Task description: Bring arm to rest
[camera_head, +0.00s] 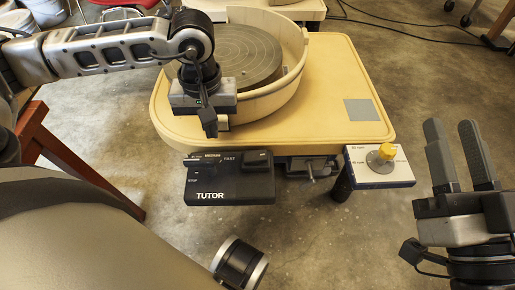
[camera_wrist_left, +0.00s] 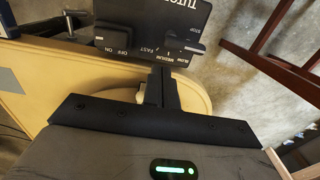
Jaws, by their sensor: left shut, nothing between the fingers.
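My left gripper (camera_head: 210,131) hangs over the front left edge of the pottery wheel's table, fingers pointing down. Its fingers are shut together with nothing between them. In the left wrist view the shut fingers (camera_wrist_left: 163,78) point toward the black control box (camera_wrist_left: 125,25). In the head view this black control box marked TUTOR (camera_head: 230,187) sits just below the fingers at the table's front; I cannot tell if they touch it. My right gripper (camera_head: 451,127) is at the right, fingers pointing up and apart, empty, clear of the table.
The cream wheel table (camera_head: 325,75) carries a round grey wheel head (camera_head: 245,58) inside a splash pan (camera_head: 290,88). A wooden stool (camera_head: 60,150) stands at left. Concrete floor is open at right.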

